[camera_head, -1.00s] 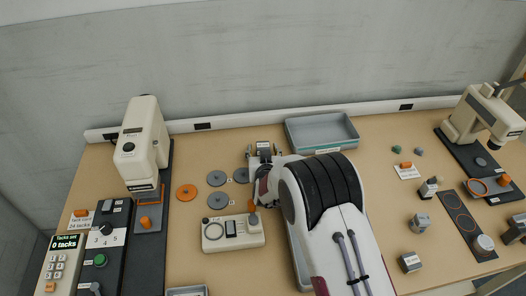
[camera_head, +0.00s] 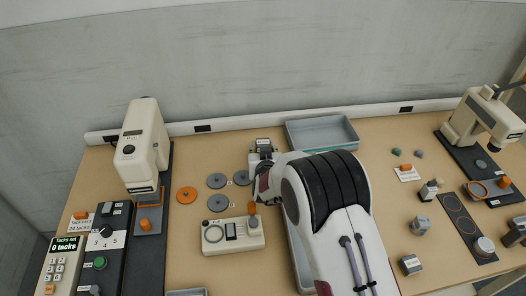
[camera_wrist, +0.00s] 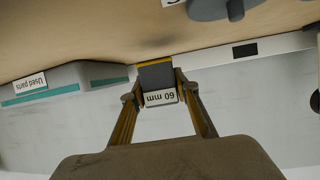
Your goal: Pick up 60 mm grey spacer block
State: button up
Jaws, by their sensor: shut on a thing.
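The 60 mm grey spacer block (camera_wrist: 156,78) is a dark grey block with a white "60 mm" label, upside down in the wrist view. My gripper (camera_wrist: 158,92) has one finger against each side of it and is shut on it. In the head view the block (camera_head: 263,144) shows at the back of the table near the wall, just beyond my gripper (camera_head: 262,155). My wrist and arm hide part of the fingers there. Whether the block touches the table I cannot tell.
A grey tray (camera_head: 350,136) stands at the back, right of the block; a "Used parts" bin (camera_wrist: 62,84) shows in the wrist view. Several grey discs (camera_head: 216,180) and a cream control box (camera_head: 233,234) lie left of my arm. The white wall ledge (camera_head: 225,123) is close behind.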

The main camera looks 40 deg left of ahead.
aim_at(264, 142)
jog(key=shift+r, duration=3.8)
jog(key=shift+w, duration=0.1)
